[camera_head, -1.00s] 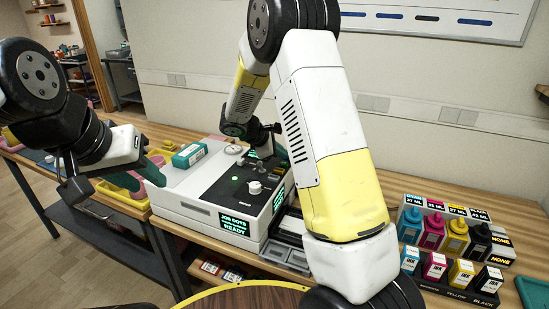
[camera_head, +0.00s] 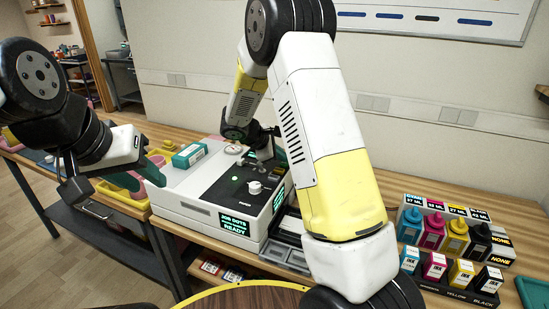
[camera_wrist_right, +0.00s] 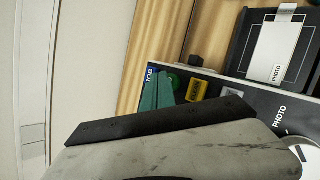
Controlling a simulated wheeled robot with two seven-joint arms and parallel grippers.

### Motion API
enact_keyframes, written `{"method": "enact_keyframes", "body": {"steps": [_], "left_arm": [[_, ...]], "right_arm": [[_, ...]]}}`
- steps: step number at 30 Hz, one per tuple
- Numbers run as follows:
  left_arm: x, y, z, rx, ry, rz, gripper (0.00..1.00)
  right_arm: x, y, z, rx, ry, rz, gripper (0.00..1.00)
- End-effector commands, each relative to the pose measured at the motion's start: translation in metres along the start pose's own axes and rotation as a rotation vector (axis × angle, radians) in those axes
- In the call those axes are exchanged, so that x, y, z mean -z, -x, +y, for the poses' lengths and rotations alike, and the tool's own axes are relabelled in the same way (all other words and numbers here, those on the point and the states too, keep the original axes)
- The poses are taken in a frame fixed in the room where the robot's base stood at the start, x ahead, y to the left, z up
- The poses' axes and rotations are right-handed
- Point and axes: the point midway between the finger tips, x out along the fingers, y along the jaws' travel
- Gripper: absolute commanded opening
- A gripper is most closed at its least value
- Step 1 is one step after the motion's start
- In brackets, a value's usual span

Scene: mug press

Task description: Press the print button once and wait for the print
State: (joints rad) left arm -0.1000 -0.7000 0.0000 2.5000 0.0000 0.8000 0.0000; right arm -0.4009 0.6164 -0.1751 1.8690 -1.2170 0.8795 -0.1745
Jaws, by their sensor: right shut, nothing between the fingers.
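The press (camera_head: 185,205) is a white box with a black top panel (camera_head: 228,190). Its front display (camera_head: 234,223) reads "JOB DOTS READY". A small green spot (camera_head: 236,181) shows on the panel; I cannot tell if it is the print button. Contact cannot be told.
Ink bottles (camera_head: 432,232) stand in a rack on the right of the wooden table. Pink and yellow trays (camera_head: 122,190) lie at left. My right arm covers the table's middle.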

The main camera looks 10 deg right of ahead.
Motion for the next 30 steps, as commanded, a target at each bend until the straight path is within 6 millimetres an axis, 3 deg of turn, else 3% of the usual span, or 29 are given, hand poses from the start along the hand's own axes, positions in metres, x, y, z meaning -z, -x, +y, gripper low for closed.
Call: {"method": "enact_keyframes", "body": {"steps": [30], "left_arm": [[0.0,0.0,0.0,0.0,0.0,0.0,0.36]], "right_arm": [[0.0031,-0.0039,-0.003,0.0,0.0,0.0,0.0]]}}
